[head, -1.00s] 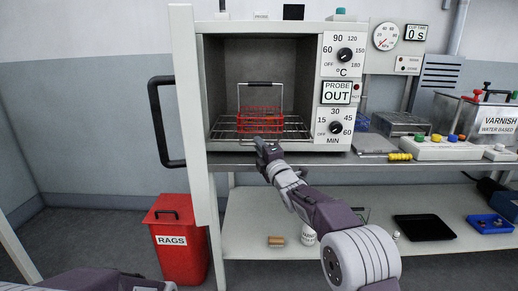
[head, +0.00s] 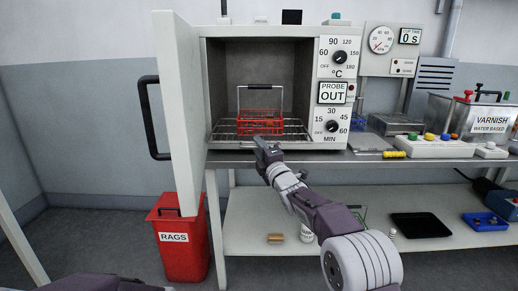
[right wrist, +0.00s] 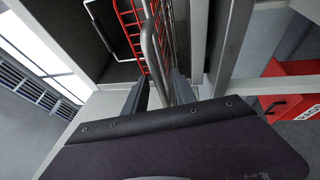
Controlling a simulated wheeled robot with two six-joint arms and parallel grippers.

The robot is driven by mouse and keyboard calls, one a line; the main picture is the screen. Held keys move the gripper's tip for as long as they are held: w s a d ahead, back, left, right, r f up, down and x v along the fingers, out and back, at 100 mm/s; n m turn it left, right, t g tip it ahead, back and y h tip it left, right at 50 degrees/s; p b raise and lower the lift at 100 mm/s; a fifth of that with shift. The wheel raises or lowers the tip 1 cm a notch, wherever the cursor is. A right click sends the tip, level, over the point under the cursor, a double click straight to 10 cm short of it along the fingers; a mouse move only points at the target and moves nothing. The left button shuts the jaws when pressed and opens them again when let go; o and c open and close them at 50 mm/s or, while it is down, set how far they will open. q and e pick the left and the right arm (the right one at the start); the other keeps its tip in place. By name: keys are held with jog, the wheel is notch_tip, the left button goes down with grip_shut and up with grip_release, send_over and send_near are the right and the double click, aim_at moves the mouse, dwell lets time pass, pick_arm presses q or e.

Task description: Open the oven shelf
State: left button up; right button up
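The oven shelf (head: 222,135), a wire rack, shows in the head view at the oven's mouth, bearing a red wire basket (head: 262,122) with a raised dark handle. My right gripper (head: 262,146) is at the shelf's front edge. In the right wrist view, the shelf's front bar (right wrist: 152,55) runs between the two fingers (right wrist: 157,90), and the gripper appears shut on it. The oven door (head: 182,100) stands open at the left with its black handle (head: 152,118). Only part of my left arm shows at the bottom left; its gripper is out of view.
A red rags bin (head: 180,250) stands on the floor below the door. The bench (head: 300,160) runs right from the oven, with a yellow-handled tool (head: 394,154) near its front edge. A varnish tank (head: 480,115) stands farther right. Free floor shows at the left.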

jog(key=v, duration=0.9)
